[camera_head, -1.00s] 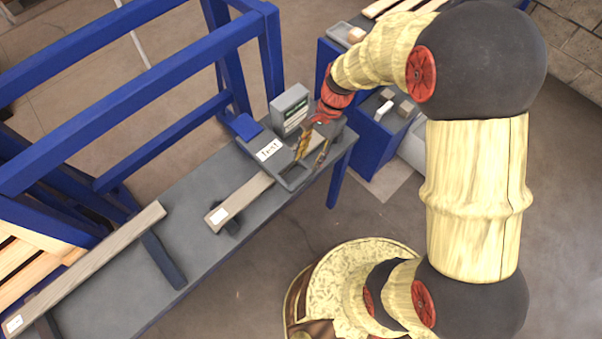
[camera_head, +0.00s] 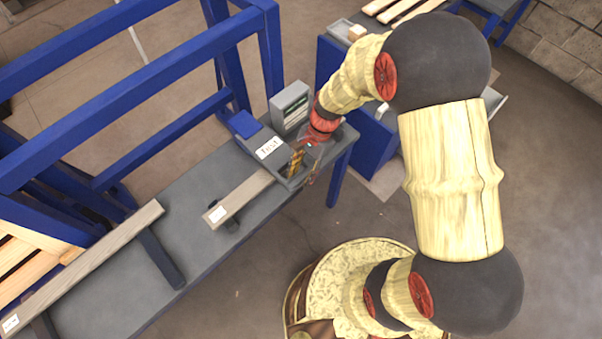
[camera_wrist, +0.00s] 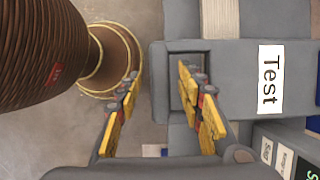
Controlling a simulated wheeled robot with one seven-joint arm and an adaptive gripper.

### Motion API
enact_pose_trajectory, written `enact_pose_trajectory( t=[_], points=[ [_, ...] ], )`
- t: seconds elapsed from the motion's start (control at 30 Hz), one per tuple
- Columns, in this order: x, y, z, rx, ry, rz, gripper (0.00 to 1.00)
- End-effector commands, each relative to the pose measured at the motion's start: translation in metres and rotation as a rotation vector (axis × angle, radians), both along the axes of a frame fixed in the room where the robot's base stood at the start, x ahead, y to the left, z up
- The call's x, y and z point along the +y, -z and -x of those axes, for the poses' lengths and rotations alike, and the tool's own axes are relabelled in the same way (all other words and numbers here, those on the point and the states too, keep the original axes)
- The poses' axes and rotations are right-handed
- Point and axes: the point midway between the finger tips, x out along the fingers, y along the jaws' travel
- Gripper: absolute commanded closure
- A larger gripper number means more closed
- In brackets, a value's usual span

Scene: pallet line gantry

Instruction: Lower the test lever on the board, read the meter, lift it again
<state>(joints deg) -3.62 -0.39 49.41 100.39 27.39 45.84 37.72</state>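The grey test board (camera_head: 258,140) lies at the far end of the grey bench, with a white "Test" label (camera_head: 268,149). In the wrist view the board (camera_wrist: 230,75) has a dark square recess at its left end. I cannot make out the lever; my finger covers part of the recess. The grey meter box (camera_head: 290,104) stands behind the board; its green display shows only at the corner of the wrist view (camera_wrist: 313,174), and no reading is legible. My gripper (camera_wrist: 158,72) is open, with one yellow finger over the recess and the other beyond the board's edge.
A wooden plank (camera_head: 240,199) with a white tag reaches the board along the bench (camera_head: 200,180). Another plank (camera_head: 85,265) lies further left. A blue frame (camera_head: 130,100) runs behind the bench. A blue cabinet (camera_head: 370,140) stands to the right. Floor in front is clear.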

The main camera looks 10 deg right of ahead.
Motion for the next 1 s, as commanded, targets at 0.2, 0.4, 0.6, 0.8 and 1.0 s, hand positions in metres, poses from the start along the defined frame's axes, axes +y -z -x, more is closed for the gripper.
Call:
enact_pose_trajectory(
  t=[0.2, 0.4, 0.6, 0.8, 1.0],
  points=[
    [-0.0001, -0.0003, -0.0001, 0.0, 0.0, 0.0, 0.71],
    [-0.0001, -0.0004, -0.0001, 0.0, 0.0, 0.0, 0.83],
    [-0.0001, -0.0003, -0.0002, 0.0, 0.0, 0.0, 0.94],
    [-0.0001, -0.0003, -0.0002, 0.0, 0.0, 0.0, 1.0],
    [-0.0002, -0.0004, -0.0002, 0.0, 0.0, 0.0, 1.0]
  ],
)
